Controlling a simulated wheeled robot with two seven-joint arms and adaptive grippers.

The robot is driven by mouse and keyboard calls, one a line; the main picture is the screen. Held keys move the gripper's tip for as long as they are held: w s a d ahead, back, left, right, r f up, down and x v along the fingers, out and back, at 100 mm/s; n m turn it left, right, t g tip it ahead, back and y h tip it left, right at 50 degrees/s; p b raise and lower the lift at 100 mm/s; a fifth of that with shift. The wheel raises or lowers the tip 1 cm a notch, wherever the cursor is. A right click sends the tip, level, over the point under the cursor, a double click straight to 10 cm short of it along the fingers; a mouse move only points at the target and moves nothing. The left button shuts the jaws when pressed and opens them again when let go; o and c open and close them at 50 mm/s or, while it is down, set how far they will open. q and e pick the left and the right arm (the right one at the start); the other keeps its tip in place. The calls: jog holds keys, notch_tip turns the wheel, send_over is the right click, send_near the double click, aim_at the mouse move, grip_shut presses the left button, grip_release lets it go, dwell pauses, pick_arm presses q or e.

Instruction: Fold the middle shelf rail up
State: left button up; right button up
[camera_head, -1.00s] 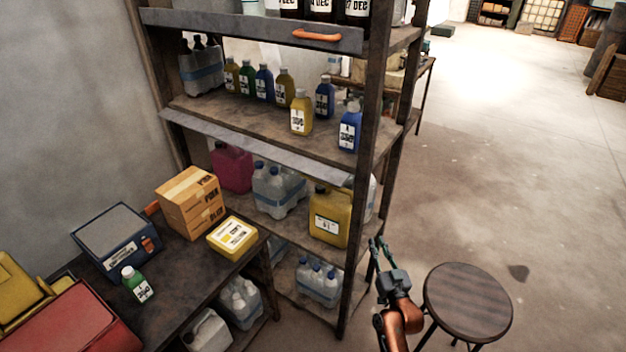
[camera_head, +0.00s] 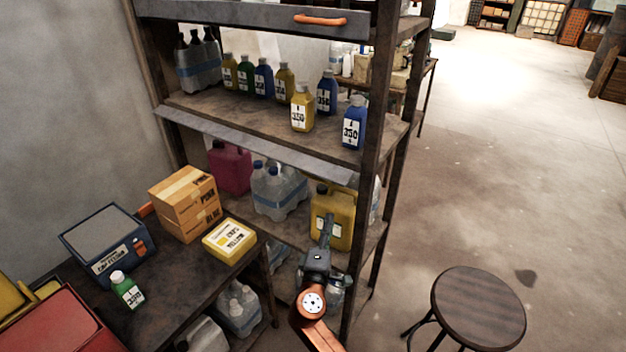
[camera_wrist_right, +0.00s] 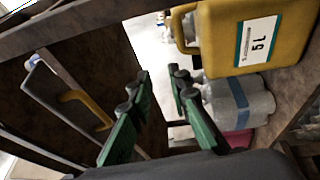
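The middle shelf rail (camera_head: 250,145) is a long grey metal strip along the front edge of the middle shelf in the head view. It hangs folded down and outward, below the shelf's bottles. In the right wrist view, a grey plate with a yellow-orange handle (camera_wrist_right: 85,105) shows at left; it looks like this rail's face. My right gripper (camera_head: 327,232) is below the rail's right end, in front of the yellow jug (camera_head: 335,208). Its green fingers (camera_wrist_right: 160,85) are apart with nothing between them, and the handle is left of them. My left gripper is out of view.
The upper rail (camera_head: 240,15), with an orange handle, stands upright above. Bottles stand on the middle shelf (camera_head: 215,105). A workbench (camera_head: 175,270) with boxes is at lower left. A round stool (camera_head: 478,308) stands on the right; the floor beyond is clear.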

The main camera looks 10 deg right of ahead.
jog(key=a+r+n+t, duration=0.25)
jog(key=a+r, duration=0.35)
jog(key=r, duration=0.4)
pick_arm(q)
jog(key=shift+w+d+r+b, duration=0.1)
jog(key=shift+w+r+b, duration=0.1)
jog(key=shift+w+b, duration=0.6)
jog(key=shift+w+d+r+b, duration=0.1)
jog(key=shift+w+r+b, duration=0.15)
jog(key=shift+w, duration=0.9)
pick_arm(e)
jog(key=shift+m+t, duration=0.25)
jog(key=shift+m, duration=0.1)
jog(key=shift+r+x, duration=0.1)
jog(key=shift+x, duration=1.85)
jog(key=shift+r+x, duration=0.15)
jog(key=shift+x, duration=1.85)
jog(key=shift+s+d, duration=0.1)
jog(key=shift+c, duration=0.4)
grip_shut()
